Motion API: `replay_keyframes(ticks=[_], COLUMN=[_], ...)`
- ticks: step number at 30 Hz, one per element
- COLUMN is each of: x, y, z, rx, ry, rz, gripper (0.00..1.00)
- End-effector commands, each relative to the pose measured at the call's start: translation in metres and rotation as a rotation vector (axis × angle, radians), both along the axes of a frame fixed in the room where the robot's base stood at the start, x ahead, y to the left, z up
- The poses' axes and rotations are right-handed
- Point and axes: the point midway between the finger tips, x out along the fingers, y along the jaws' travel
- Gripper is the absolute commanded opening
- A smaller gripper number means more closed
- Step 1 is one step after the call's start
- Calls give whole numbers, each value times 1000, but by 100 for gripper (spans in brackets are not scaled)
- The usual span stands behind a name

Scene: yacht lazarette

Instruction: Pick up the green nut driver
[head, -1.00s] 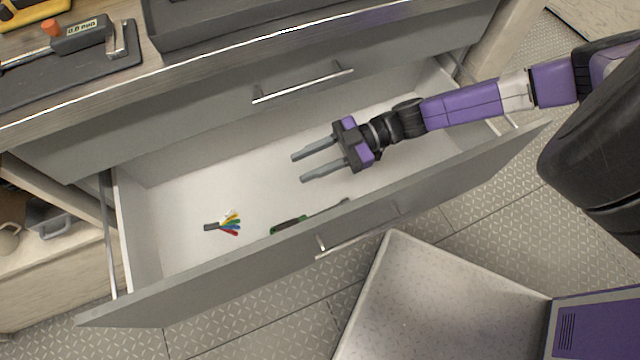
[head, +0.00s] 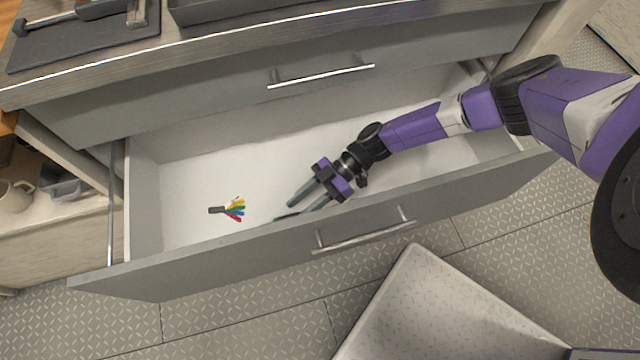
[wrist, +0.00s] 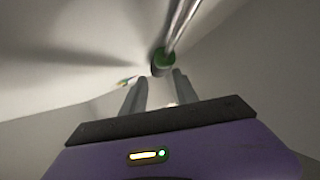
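The green nut driver (head: 287,215) lies in the open drawer, close against the inside of its front panel. In the head view only a small piece of it shows; the panel and my gripper hide the rest. In the wrist view its green part (wrist: 166,58) and shiny metal shaft (wrist: 183,25) are just beyond my fingertips. My gripper (head: 298,206) reaches down into the drawer beside it. In the wrist view the fingers (wrist: 160,82) stand apart with nothing held between them. I cannot tell whether a finger touches the driver.
The drawer's front panel (head: 220,262) rises close beside my gripper. The closed drawer front (head: 190,110) and worktop stand above. The drawer floor between wires and back wall is clear.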

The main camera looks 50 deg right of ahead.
Motion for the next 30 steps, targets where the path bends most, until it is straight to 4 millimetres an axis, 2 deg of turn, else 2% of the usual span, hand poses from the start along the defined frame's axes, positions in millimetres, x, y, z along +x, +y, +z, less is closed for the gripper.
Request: replay_keyframes(ticks=[9, 16, 17, 21, 22, 30], x=[11, 12, 12, 12, 12, 12], y=[38, 40, 40, 40, 39, 39], z=[-16, -16, -16, -16, -16, -16], rx=[2, 1, 1, 1, 1, 1], ry=[0, 0, 0, 0, 0, -1], rz=[1, 0, 0, 0, 0, 0], gripper=[36, 36, 32, 4, 0, 0])
